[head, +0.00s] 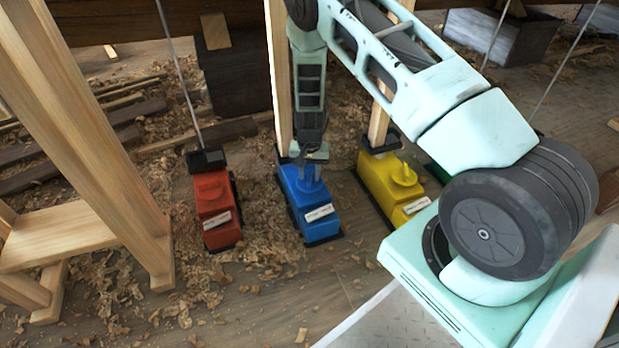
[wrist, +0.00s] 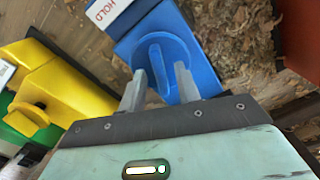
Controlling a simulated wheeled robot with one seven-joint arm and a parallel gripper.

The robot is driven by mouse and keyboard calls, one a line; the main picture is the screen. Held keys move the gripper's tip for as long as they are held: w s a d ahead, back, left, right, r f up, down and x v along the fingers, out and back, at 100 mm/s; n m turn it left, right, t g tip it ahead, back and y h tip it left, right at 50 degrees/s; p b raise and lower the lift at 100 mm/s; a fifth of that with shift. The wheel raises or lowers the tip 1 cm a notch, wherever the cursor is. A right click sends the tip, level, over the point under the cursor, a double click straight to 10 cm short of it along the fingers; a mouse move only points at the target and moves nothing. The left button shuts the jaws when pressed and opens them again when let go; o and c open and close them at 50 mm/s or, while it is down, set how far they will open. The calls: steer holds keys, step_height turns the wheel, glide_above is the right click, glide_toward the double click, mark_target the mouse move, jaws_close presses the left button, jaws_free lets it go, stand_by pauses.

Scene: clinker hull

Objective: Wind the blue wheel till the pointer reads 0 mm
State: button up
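The blue unit (head: 314,212) stands on the floor between a red and a yellow one, with a white label on its front. In the wrist view its blue wheel (wrist: 178,47) is a round disc with a raised bar (wrist: 155,68) across it. My gripper (wrist: 159,78) is open, with one finger on each side of the bar and gaps visible between. In the head view my gripper (head: 309,165) is over the wheel and partly hides it. The label in the wrist view (wrist: 118,10) reads HOLD. I cannot make out a pointer or a mm scale in either view.
A red unit (head: 213,205) stands to the left and a yellow unit (head: 388,182) to the right, with a green one (wrist: 22,128) beyond the yellow. Upright timber posts rise behind them. A wooden trestle (head: 95,150) stands at left. Shavings cover the floor.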

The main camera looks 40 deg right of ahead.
steer(key=shift+f, duration=0.25)
jaws_close()
steer(key=shift+r+p, duration=0.15)
steer(key=shift+p, duration=0.3)
